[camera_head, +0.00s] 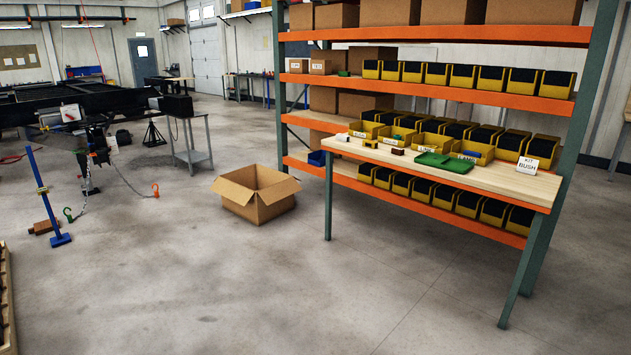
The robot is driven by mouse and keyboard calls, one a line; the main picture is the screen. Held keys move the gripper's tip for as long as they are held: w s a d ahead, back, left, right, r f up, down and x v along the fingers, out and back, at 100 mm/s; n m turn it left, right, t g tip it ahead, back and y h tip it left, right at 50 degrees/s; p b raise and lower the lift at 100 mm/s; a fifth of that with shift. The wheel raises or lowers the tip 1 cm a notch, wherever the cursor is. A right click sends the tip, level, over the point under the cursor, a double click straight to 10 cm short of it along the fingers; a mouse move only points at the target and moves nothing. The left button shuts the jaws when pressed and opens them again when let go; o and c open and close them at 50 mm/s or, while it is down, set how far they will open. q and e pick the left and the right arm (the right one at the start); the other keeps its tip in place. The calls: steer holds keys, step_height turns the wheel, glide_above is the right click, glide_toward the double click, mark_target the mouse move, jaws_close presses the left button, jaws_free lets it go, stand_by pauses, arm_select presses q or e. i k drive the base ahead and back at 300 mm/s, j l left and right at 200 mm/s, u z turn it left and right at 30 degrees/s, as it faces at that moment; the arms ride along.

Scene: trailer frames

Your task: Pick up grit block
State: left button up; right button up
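A wooden bench (488,181) with green legs stands at the right, in front of the shelving. A small dark reddish-brown block (397,152) lies on its left half and may be the grit block; it is too small to tell for sure. A small yellow item (371,144) lies to its left and a green tray (444,162) to its right. Neither of my grippers is in view.
Yellow bins (475,153) line the bench's back edge, and a white sign (528,165) stands at its right end. An orange-and-green shelf rack (440,85) rises behind. An open cardboard box (256,194) sits on the floor left of the bench. The foreground floor is clear.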

mark_target(396, 151)
steer(key=i, duration=0.6)
steer(key=i+z, duration=0.15)
steer(key=i, duration=0.4)
steer(key=i+j, duration=0.15)
steer(key=i, duration=0.45)
steer(key=i+j+z, duration=0.15)
steer(key=i, duration=0.4)
steer(key=i+j, duration=0.1)
steer(key=i, duration=0.5)
steer(key=i+z, duration=0.25)
steer(key=k+j, duration=0.05)
